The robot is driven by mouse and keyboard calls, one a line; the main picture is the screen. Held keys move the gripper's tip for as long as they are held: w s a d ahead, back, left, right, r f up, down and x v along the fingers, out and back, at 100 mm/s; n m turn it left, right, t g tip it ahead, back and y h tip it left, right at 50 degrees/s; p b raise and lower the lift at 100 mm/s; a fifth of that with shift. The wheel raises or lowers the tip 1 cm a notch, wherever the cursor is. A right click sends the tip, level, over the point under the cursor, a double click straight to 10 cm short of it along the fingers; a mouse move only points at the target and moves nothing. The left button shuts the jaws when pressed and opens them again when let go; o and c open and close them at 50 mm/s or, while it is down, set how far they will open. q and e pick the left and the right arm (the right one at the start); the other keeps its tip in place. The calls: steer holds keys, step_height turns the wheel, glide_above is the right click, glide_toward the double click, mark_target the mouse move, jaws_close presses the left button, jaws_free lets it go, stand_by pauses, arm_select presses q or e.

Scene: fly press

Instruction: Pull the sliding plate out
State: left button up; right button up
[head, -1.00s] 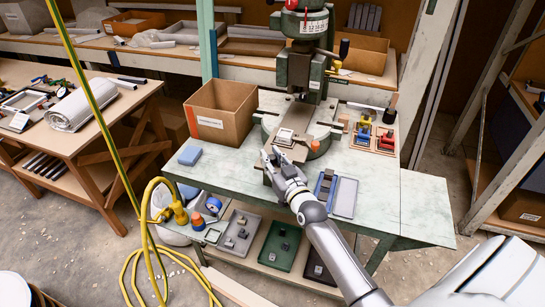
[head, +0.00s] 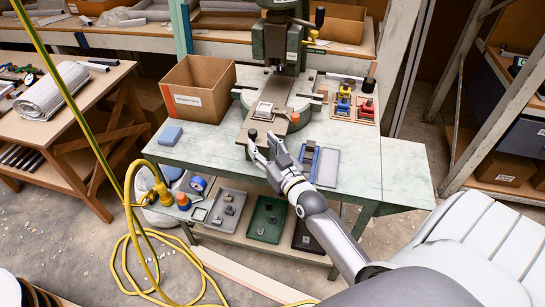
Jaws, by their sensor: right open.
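The sliding plate (head: 263,125) is a brownish flat plate. It sticks out toward me from under the fly press (head: 283,45). A pale square piece (head: 263,110) lies on it, and a small dark knob (head: 252,133) shows at its front end. My right gripper (head: 261,142) is open at the plate's front end, fingers pointing toward the press. One fingertip is close to the knob; I cannot tell whether they touch. My left gripper is not in view.
A cardboard box (head: 197,87) stands left of the press. The table's right end is clear.

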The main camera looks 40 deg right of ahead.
steer(key=shift+s+a, duration=0.15)
steer(key=shift+s, duration=1.25)
steer(key=shift+s+a, duration=0.1)
steer(key=shift+s, duration=1.25)
steer(key=s+a+f+g, duration=0.2)
steer(key=s+f+g, duration=0.15)
steer(key=f, duration=0.85)
steer(key=s+a+f+n+g+y, duration=0.1)
steer(key=s+a+f+g, duration=0.3)
steer(key=f, duration=0.8)
steer(key=s+f+g, duration=0.2)
steer(key=s+f, duration=0.4)
steer(key=f, duration=0.6)
steer(key=s+a+f+g, duration=0.1)
steer(key=s+f+g, duration=0.1)
steer(key=s+f, duration=0.3)
steer(key=s+a+f+n+g, duration=0.1)
steer(key=s+f+g, duration=0.2)
steer(key=s, duration=1)
steer(key=s+f+n+g, duration=0.1)
steer(key=s+f+g, duration=0.1)
steer(key=s+f, duration=0.6)
steer(key=shift+s+a, duration=0.4)
steer(key=shift+s, duration=0.45)
steer(key=shift+g, duration=0.25)
steer(key=shift+c, duration=0.3)
